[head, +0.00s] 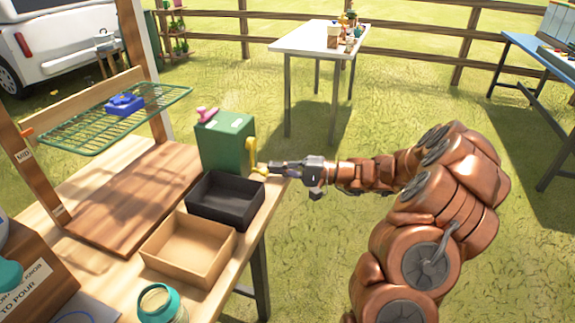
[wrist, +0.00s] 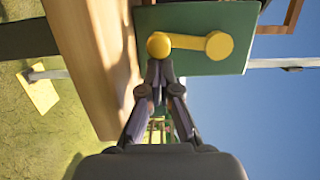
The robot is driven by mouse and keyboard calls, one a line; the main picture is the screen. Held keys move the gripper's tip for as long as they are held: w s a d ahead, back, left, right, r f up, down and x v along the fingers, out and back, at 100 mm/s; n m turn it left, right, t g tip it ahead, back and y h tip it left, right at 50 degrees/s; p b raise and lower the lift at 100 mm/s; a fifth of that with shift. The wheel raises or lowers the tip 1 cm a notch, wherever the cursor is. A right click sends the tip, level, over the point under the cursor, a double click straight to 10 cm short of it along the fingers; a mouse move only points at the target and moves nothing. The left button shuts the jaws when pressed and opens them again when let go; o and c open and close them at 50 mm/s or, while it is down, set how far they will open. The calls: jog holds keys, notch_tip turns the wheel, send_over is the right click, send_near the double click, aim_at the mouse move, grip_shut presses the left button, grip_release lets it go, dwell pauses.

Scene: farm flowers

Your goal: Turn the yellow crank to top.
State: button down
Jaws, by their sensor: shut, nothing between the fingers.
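The yellow crank (head: 252,151) is on the side of a green box (head: 222,147) at the table's right edge. In the head view its arm hangs down, with the knob low, near my gripper (head: 272,167). In the wrist view, which is turned sideways, the crank (wrist: 190,42) runs from its round hub at the right to the round knob at the left. My gripper (wrist: 160,70) is shut and empty, its fingertips right beside the knob. I cannot tell whether they touch it.
A black tray (head: 202,207) and a cardboard tray (head: 163,261) stand in front of the green box. A pink part (head: 207,114) sits on top of the box. A green wire rack (head: 80,128) holds a blue object (head: 123,105). Open grass lies right of the table.

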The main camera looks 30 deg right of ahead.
dwell(0.3)
jog(key=shift+w+d, duration=0.35)
jog(key=shift+d, duration=0.05)
jog(key=shift+w+d, duration=1)
jog(key=shift+d, duration=0.1)
jog(key=v, duration=1)
jog(key=shift+s, duration=0.1)
